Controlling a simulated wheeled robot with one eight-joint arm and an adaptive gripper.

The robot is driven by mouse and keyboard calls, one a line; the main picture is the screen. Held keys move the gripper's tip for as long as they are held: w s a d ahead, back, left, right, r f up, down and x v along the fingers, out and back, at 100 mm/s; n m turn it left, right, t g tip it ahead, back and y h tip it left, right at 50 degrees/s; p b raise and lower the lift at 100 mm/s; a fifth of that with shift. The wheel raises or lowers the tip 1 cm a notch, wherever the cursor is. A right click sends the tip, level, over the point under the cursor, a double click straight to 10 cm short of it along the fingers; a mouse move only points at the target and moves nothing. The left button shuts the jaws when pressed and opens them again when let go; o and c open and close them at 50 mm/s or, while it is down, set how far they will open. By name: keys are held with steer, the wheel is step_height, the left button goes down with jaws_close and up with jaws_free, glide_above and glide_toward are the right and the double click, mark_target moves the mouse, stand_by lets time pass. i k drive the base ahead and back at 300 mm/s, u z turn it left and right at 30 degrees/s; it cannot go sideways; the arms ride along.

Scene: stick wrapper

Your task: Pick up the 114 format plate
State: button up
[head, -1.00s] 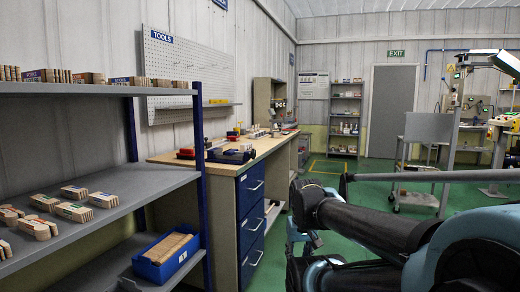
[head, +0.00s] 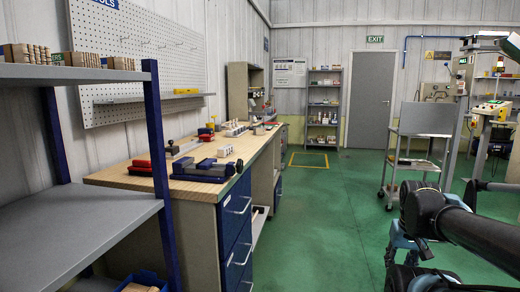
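I cannot make out a plate marked 114 in the head view. Small pale blocks (head: 225,151) stand on the wooden workbench (head: 130,182), but any marking on them is too small to read. A blue and black vise-like tool (head: 203,170) lies on the bench near its front edge. My black and teal arm shows at the lower right, over the green floor. My gripper cannot be made out in this view.
A grey shelf (head: 60,225) with a blue post stands close at left, with wooden pieces (head: 28,54) on its upper board. A blue bin (head: 140,281) is low down. A grey cart (head: 410,170) stands at right. The green floor (head: 325,215) ahead is clear.

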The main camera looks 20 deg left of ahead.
mark_target(225, 151)
steer(key=i, duration=1.1)
steer(key=u, duration=0.9)
steer(key=i, duration=0.7)
steer(key=u, duration=0.5)
